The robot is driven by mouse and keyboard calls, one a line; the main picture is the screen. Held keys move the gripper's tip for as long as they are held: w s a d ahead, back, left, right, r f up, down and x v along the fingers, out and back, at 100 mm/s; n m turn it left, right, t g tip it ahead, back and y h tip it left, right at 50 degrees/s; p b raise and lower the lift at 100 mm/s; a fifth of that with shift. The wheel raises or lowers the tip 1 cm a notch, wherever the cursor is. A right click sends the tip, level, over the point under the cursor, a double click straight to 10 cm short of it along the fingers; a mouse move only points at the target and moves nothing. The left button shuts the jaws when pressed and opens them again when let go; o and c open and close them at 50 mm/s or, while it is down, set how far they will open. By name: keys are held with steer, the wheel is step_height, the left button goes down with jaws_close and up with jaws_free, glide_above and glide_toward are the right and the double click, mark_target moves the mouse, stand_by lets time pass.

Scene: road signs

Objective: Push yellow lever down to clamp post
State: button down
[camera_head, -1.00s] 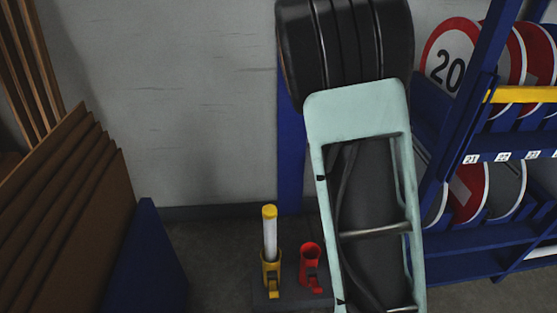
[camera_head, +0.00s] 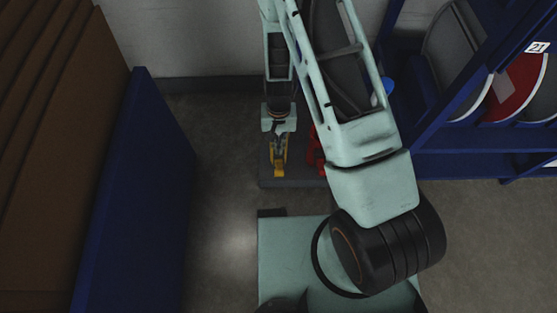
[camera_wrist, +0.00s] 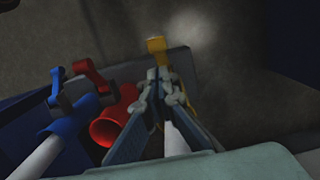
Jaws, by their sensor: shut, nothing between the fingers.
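The yellow clamp (camera_head: 279,166) stands on a dark base plate at the floor, partly hidden by my gripper. In the wrist view its yellow lever (camera_wrist: 157,46) sticks out just beyond my fingertips. The white post (camera_wrist: 177,140) stands in the yellow holder, between and behind my fingers in that view; its top is hidden. My gripper (camera_wrist: 166,78) is shut with nothing between the fingertips. It is right at the lever, but I cannot tell whether it touches. In the head view my gripper (camera_head: 279,133) is just above the clamp.
A red holder (camera_wrist: 115,125) with its own lever is close beside the yellow one. A blue holder (camera_wrist: 72,120) with a white post is farther left in the wrist view. A blue sign rack (camera_head: 460,165) stands right, a blue panel (camera_head: 140,190) left.

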steer(key=b, duration=0.3)
glide_toward(279, 169)
steer(key=f, duration=0.5)
steer(key=shift+s, duration=0.35)
steer(key=shift+s, duration=0.1)
steer(key=shift+s+f+t, duration=0.1)
steer(key=shift+s+t, duration=0.05)
steer(key=shift+t, duration=0.35)
